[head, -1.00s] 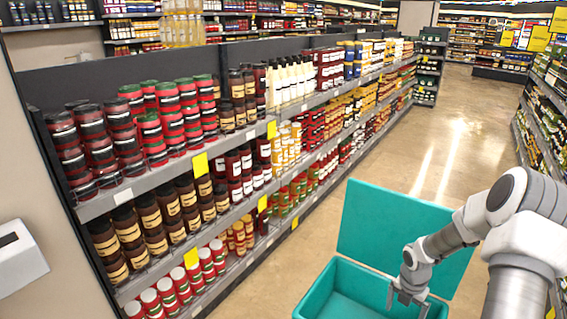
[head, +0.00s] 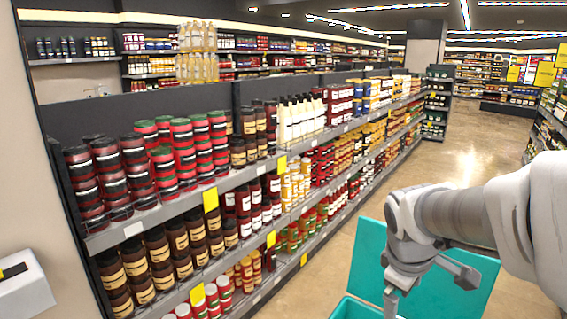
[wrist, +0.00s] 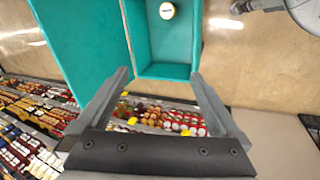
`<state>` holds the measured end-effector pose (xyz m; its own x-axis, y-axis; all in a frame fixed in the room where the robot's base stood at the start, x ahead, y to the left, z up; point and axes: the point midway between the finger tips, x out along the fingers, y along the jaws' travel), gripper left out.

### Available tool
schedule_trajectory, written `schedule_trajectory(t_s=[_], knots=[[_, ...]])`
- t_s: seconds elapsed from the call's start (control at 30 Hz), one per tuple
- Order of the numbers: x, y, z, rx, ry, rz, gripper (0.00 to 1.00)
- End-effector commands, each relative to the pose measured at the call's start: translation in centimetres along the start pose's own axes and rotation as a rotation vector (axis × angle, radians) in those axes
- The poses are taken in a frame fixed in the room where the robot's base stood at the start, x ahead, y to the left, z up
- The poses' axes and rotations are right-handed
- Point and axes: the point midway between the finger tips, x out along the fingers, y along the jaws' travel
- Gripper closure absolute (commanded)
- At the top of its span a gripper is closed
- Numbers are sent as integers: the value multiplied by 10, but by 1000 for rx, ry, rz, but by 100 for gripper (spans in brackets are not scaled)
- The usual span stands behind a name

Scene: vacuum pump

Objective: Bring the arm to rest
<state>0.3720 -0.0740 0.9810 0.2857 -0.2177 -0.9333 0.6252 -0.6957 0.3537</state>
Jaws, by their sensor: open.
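My arm reaches in from the right edge of the head view, bent and raised. My gripper (head: 428,292) points downward above the teal box, in front of its raised lid. In the wrist view my gripper (wrist: 160,78) has its two fingers wide apart with nothing between them. The teal box (head: 352,310) is cut off at the bottom of the head view. Its open interior also shows in the wrist view (wrist: 160,45), with a round jar with a yellow-rimmed white top (wrist: 167,10) inside.
The teal lid (head: 368,255) stands open behind the box. A long shelf (head: 235,180) full of jars and bottles runs along the left and into the distance. The aisle floor (head: 455,165) is clear beyond the box. A white device (head: 22,285) is at the lower left.

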Motion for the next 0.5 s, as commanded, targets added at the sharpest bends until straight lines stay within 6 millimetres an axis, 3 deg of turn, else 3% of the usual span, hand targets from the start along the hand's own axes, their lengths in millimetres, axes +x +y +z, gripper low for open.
schedule_trajectory(t_s=[0.03, 0.2, 0.5], knots=[[-16, -10, 1, 71, 27, 9, 0], [-52, -44, 11, 334, 112, -1, 0], [-89, -100, 33, 696, 241, -91, 0]])
